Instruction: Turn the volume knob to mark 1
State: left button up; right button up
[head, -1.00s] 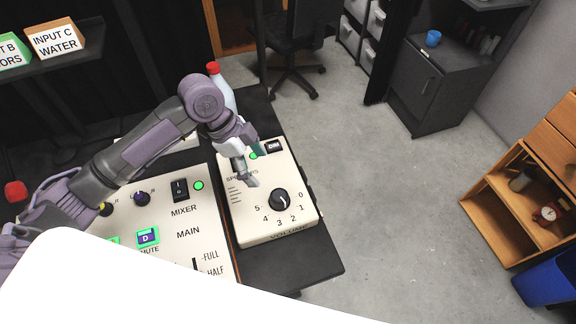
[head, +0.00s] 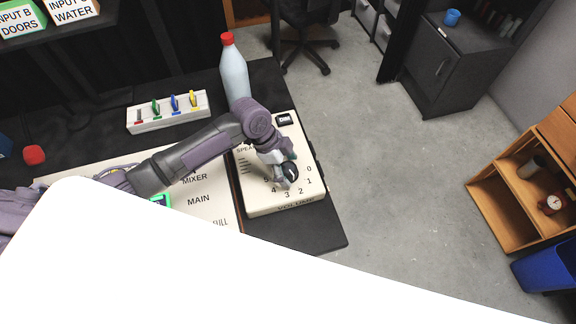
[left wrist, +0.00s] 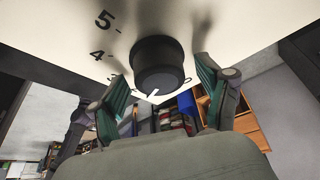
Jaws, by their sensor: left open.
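The black round volume knob (head: 292,173) sits on the cream speaker box (head: 262,203), with printed numbers around it. In the left wrist view the knob (left wrist: 158,62) stands between the two green-padded fingers of my left gripper (left wrist: 164,92). The fingers are open, one on each side, with gaps to the knob. In the head view my left gripper (head: 284,170) partly covers the knob and the 5. My right gripper is out of view.
The mixer panel (head: 205,207) lies left of the speaker box, partly under my left arm. A bottle with a red cap (head: 234,75) stands behind the box. A white block with coloured levers (head: 168,112) is at the back left. Open floor lies to the right.

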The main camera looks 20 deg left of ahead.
pick_arm(q)
jog(key=c, duration=1.2)
jog(key=shift+o, duration=0.2)
jog(key=shift+r+n+p, duration=0.15)
jog(key=shift+n+p, duration=0.35)
jog(key=shift+p, duration=0.35)
jog(key=n+t+p, duration=0.1)
jog(key=n+p, duration=0.1)
jog(key=p, duration=0.1)
jog(key=shift+d+r+n+p, duration=0.1)
jog(key=shift+n+p, duration=0.2)
jog(key=shift+n, duration=0.1)
jog(key=n+t+p, duration=0.1)
jog(key=n+p, duration=0.1)
jog(key=shift+y+p, duration=0.3)
jog(key=shift+y, duration=0.1)
jog(key=shift+f+n+t+p, duration=0.3)
jog(key=shift+n+p, duration=0.15)
jog(key=shift+n, duration=0.25)
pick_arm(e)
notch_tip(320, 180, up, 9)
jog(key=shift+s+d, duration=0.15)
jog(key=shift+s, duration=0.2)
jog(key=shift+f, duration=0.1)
pick_arm(q)
jog(key=o, duration=1.2)
jog(key=shift+c, duration=0.2)
